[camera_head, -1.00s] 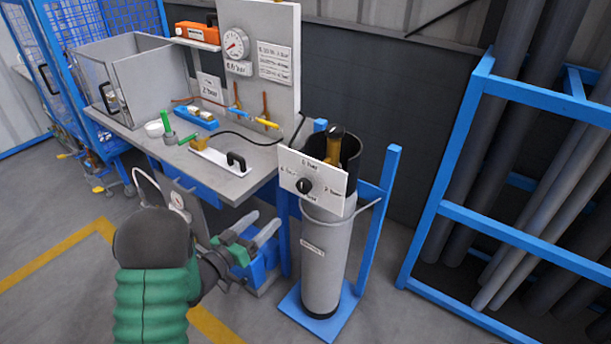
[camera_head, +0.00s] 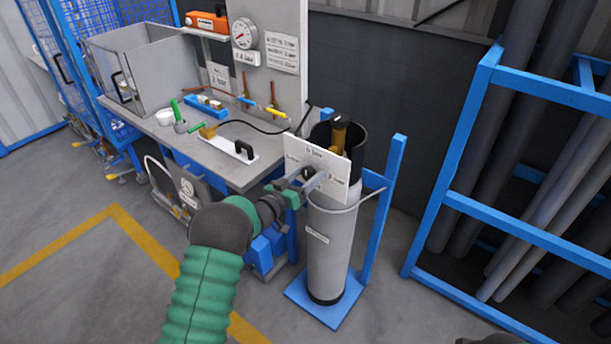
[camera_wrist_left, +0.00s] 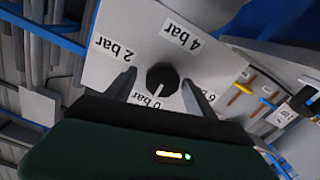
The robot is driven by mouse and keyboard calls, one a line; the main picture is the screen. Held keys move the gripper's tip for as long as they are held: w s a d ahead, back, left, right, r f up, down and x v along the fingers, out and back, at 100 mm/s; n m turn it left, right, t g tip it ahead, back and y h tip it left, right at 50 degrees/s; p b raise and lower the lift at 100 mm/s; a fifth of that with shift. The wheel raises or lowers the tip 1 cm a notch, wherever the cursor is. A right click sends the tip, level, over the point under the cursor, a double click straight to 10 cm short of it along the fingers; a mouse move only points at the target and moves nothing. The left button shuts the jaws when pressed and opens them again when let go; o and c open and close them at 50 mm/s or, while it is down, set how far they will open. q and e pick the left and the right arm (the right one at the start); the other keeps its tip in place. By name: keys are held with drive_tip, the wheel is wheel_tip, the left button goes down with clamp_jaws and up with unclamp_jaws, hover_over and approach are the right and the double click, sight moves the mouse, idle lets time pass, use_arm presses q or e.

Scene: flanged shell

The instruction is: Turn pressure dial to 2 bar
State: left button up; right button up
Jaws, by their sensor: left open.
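The pressure dial is a black round knob (camera_wrist_left: 162,78) on a white panel (camera_head: 330,160), with 0, 2, 4 and 6 bar labels around it. In the left wrist view the picture is upside down, and the knob's white pointer line points toward the 0 bar label (camera_wrist_left: 150,101). The 2 bar label (camera_wrist_left: 113,49) is at the upper left there. My left gripper (camera_head: 308,181) is open at the panel. In the left wrist view its fingers (camera_wrist_left: 159,80) stand on either side of the knob; contact cannot be told.
The panel sits in front of a grey cylinder (camera_head: 327,255) on a blue stand (camera_head: 325,305). The workbench (camera_head: 165,132) with a pressure gauge (camera_head: 243,33) is to the left. A blue rack (camera_head: 450,205) of pipes stands to the right.

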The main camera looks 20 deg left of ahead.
use_arm(q)
drive_tip(key=shift+d, duration=0.1)
drive_tip(key=shift+c, duration=0.7)
drive_tip(key=shift+a, duration=0.4)
drive_tip(key=c, duration=0.7)
drive_tip(key=shift+d, duration=0.1)
drive_tip(key=c, duration=0.5)
drive_tip(key=shift+f, duration=0.1)
